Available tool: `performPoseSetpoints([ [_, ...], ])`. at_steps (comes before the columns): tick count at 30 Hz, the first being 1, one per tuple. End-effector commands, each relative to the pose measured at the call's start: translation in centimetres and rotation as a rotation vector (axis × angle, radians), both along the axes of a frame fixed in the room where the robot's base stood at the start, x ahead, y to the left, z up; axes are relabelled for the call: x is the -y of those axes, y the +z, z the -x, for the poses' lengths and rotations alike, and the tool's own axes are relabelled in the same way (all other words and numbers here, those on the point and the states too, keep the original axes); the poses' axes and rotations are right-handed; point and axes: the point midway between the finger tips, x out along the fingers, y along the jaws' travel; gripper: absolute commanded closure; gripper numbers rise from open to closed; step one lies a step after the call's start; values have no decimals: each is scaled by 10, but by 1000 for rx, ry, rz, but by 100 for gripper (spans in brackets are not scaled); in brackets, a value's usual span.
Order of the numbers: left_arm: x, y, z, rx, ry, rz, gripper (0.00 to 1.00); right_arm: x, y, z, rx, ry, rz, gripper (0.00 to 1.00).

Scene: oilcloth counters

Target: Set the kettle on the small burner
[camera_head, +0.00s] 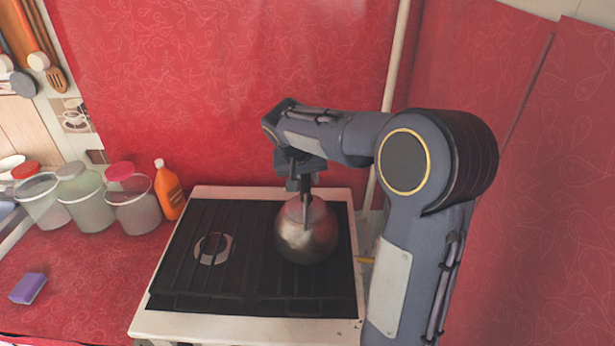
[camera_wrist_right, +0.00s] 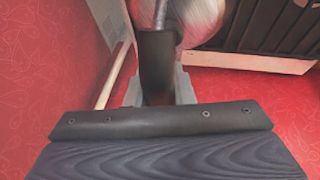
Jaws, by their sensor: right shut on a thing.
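The kettle (camera_head: 306,240) is a round, shiny metal pot with a reddish top, on or just above the right side of the black stove grate (camera_head: 258,296). I cannot tell whether it touches the grate. My right gripper (camera_head: 305,197) reaches down from above and is shut on the kettle's handle. In the right wrist view the gripper (camera_wrist_right: 158,85) closes around the dark handle, with the kettle body (camera_wrist_right: 200,18) behind it. A small round burner (camera_head: 213,248) shows bare on the left side of the grate. Any burner under the kettle is hidden. My left gripper is not in view.
The white stove (camera_head: 170,324) stands on a red patterned counter. Several lidded jars (camera_head: 132,207) and an orange bottle (camera_head: 168,190) stand left of it. A purple sponge (camera_head: 27,289) lies at the front left. A red wall rises behind. The left of the grate is clear.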

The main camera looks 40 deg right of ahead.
Motion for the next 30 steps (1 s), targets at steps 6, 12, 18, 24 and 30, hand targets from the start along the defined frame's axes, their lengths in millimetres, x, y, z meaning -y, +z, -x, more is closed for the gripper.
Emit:
performPoseSetpoints([
  [6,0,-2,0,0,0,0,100,0,-1,-1,4,1,1,100],
  [12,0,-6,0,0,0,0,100,0,-5,-1,4,1,1,100],
  [18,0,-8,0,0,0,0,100,0,-8,-1,4,1,1,100],
  [24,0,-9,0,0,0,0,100,0,-9,-1,4,0,0,64],
  [30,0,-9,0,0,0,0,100,0,-10,0,2,1,1,53],
])
